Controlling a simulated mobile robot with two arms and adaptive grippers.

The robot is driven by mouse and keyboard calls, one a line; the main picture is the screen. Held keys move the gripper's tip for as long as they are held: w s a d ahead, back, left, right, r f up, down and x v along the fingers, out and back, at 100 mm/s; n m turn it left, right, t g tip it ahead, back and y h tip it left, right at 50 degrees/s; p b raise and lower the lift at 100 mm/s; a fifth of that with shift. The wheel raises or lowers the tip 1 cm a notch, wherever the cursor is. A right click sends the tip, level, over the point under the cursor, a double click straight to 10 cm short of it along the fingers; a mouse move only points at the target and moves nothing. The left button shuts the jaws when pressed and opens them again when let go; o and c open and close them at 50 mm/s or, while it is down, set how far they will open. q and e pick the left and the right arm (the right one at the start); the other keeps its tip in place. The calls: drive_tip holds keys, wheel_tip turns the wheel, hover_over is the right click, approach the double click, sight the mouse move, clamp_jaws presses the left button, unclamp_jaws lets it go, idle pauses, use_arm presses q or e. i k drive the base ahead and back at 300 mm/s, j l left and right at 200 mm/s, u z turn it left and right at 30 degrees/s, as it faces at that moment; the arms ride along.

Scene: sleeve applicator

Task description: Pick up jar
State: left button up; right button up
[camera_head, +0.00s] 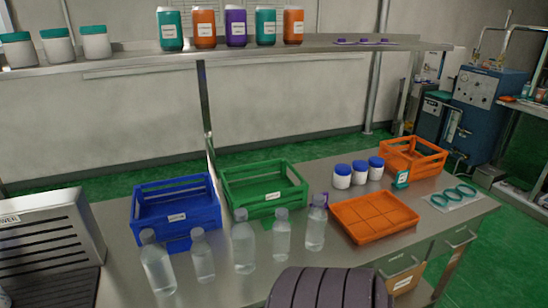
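Three white jars with blue lids stand in a row on the metal table, to the right of the green crate: a left jar (342,177), a middle jar (359,172) and a right jar (376,168). Several white jars with teal lids, one of them the right-hand shelf jar (96,44), stand at the left of the upper shelf. Several coloured labelled containers, such as a purple one (236,29), stand farther along that shelf. Neither of my grippers is in view.
Several clear bottles (243,250) line the table's front. Behind them are a blue crate (175,208) and a green crate (262,190). An orange tray (375,217), a small teal labelled item (401,180), an orange crate (412,156) and green rings (453,195) surround the jars.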

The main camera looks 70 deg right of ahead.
sight(376, 164)
drive_tip(key=z, duration=3.4)
drive_tip(key=i+l+z, duration=0.15)
drive_tip(key=z, duration=0.2)
drive_tip(key=i+l+z, duration=0.1)
drive_tip(key=i+z, duration=0.45)
drive_tip(key=z, duration=0.15)
drive_tip(key=i+z, duration=0.2)
drive_tip(key=i, duration=2.3)
drive_tip(key=i+u, duration=0.35)
drive_tip(key=i, duration=0.15)
drive_tip(key=i+u, duration=0.35)
drive_tip(key=i, duration=0.15)
drive_tip(key=i+l+u, duration=0.4)
drive_tip(key=i+j+u, duration=0.25)
drive_tip(key=u, duration=0.15)
drive_tip(key=i+u, duration=0.8)
drive_tip(key=i+l+u, duration=0.1)
drive_tip(key=i+u, duration=0.5)
drive_tip(key=i, duration=0.45)
drive_tip(key=i+u, duration=0.15)
drive_tip(key=i, duration=0.5)
drive_tip(key=i+l+u, duration=0.2)
drive_tip(key=i, duration=0.5)
